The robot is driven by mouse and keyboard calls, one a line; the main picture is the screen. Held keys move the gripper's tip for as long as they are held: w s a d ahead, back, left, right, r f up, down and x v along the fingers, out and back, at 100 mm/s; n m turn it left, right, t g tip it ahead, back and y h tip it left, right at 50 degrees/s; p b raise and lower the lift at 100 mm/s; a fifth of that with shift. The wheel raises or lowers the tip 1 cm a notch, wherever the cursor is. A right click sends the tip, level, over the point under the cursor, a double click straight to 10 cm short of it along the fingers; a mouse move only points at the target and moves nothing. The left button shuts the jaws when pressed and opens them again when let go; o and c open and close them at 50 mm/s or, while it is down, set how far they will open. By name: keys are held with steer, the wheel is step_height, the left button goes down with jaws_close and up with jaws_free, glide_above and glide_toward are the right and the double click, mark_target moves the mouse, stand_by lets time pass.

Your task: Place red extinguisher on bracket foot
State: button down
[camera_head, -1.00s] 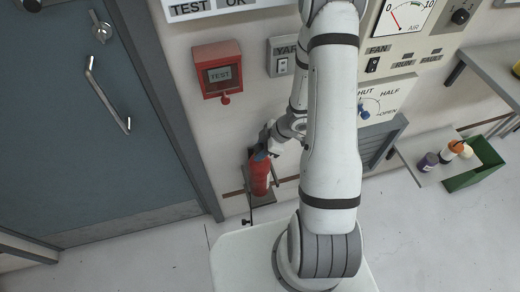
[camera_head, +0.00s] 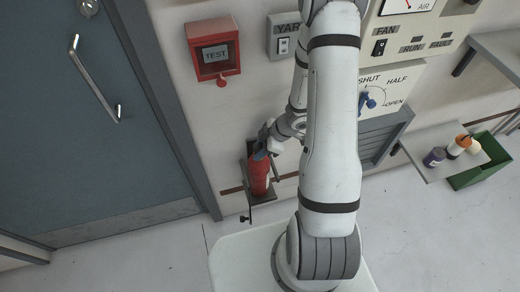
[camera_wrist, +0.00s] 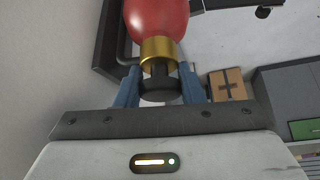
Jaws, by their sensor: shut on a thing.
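The red extinguisher (camera_head: 259,177) stands roughly upright against the wall, in front of the dark bracket (camera_head: 270,196). My gripper (camera_head: 268,150) is at its top end. In the wrist view my gripper (camera_wrist: 158,88) has its blue fingers on both sides of the dark neck below the brass collar, shut on the extinguisher (camera_wrist: 157,18). A dark bracket frame (camera_wrist: 108,45) shows beside the red body there. Whether the extinguisher's base rests on the bracket foot cannot be told, as the contact is too small to see.
A blue-grey door (camera_head: 85,110) is at the left. A red TEST box (camera_head: 214,50) and a YARD switch (camera_head: 287,42) are on the wall above. The floor in front is clear.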

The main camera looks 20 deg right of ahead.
steer(key=shift+r, duration=0.1)
steer(key=c, duration=1.4)
jaws_free()
steer(key=shift+f, duration=0.25)
steer(key=o, duration=0.5)
steer(key=shift+c, duration=0.2)
steer(key=shift+r, duration=0.15)
